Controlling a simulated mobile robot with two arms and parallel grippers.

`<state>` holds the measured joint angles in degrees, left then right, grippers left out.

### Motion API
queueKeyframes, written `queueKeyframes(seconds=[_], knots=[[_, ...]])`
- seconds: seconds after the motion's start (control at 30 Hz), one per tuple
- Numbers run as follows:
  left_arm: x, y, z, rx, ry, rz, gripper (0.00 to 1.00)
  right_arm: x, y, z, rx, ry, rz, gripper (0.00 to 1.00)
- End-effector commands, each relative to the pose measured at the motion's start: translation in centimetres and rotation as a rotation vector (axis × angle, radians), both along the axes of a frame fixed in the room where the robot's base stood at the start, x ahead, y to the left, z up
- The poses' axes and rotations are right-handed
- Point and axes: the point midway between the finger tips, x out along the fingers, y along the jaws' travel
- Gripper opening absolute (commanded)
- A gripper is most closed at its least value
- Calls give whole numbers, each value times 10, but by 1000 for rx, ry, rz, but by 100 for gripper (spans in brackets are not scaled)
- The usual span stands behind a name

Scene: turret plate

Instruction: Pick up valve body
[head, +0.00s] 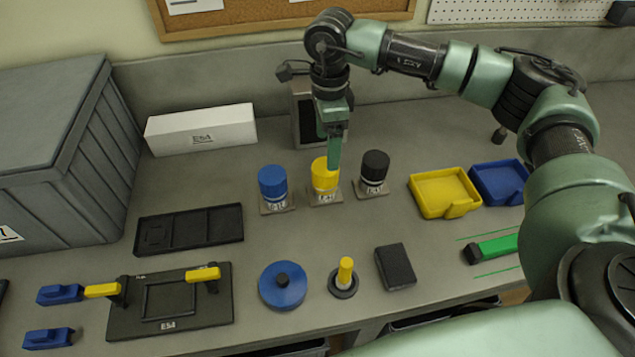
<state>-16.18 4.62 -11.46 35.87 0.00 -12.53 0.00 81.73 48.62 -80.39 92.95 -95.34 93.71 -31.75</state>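Three upright cylinders with coloured caps and white labelled bands stand in a row on small square bases: a blue one (272,184), a yellow one (325,178) and a black one (374,170). I cannot tell for certain which is the valve body. My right gripper (334,152) points down at the yellow cylinder, with a green finger overlapping the right side of its cap. The fingers are seen nearly edge-on, so their opening and any grip are unclear. The yellow cylinder appears upright on its base. My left gripper is not in view.
Yellow (444,190) and blue (499,180) trays lie right of the cylinders. A blue disc (283,286), a yellow peg (345,271), a black block (395,266) and a black fixture plate (170,315) lie in front. A white box (201,131) and grey crate (55,160) stand left.

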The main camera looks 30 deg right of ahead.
Motion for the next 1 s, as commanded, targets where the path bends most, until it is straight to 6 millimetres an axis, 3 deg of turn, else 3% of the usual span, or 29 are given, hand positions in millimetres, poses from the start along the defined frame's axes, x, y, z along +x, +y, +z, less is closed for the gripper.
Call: queueKeyframes(seconds=[0.27,0.57,1.0], knots=[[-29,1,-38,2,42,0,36,0,0,-37,1,0,0,81],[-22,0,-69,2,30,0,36,0,1,-67,1,0,0,81],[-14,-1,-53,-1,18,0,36,-4,2,-102,1,4,1,81]])
